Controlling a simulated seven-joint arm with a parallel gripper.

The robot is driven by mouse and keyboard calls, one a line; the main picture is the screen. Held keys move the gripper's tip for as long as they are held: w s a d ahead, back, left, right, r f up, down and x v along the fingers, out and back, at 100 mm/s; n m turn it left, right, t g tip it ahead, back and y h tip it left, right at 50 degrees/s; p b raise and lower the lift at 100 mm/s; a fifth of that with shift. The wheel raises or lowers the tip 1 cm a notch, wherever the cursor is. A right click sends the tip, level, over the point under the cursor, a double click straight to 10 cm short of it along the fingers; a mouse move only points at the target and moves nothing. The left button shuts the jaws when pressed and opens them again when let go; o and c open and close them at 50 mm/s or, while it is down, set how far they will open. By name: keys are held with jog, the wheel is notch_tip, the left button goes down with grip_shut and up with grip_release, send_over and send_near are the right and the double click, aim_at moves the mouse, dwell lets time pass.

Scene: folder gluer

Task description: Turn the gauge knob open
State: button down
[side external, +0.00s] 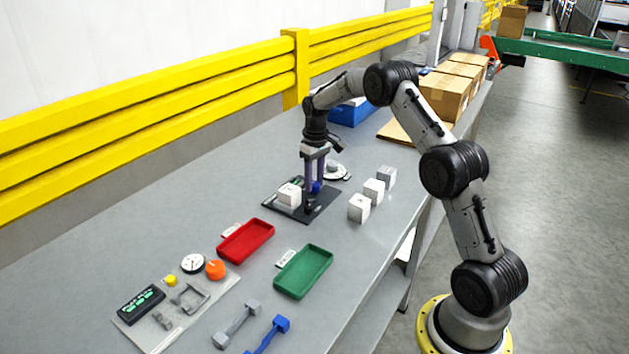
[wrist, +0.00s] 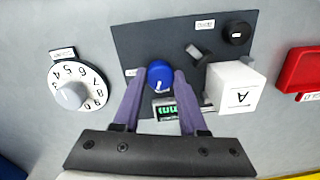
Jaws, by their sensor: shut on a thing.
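A round blue knob (wrist: 160,76) with a white pointer mark sits on a dark panel (wrist: 142,30). The purple fingers of my gripper (wrist: 158,80) are on either side of the knob, shut on it. In the side view my gripper (side external: 316,182) points straight down over the panel (side external: 320,208), and the blue knob (side external: 316,187) shows low between the fingers. A small green-lit display (wrist: 168,108) is beside the knob, partly hidden by the fingers. The labels on the panel are too small to read.
A white box marked A (wrist: 236,88) stands at the panel's edge, close to my gripper. A small black knob (wrist: 236,33) is on the panel. A white numbered dial (wrist: 77,88) lies beside it. White cubes (side external: 373,188), a red tray (side external: 246,240) and a green tray (side external: 303,271) stand nearby.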

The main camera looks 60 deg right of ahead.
aim_at(315, 183)
jog(key=shift+r+n, duration=0.1)
jog(key=shift+n, duration=1.9)
jog(key=shift+c, duration=2.2)
grip_release()
notch_tip(315, 183, up, 14)
jog(key=shift+d, duration=0.2)
jog(key=shift+w, duration=0.1)
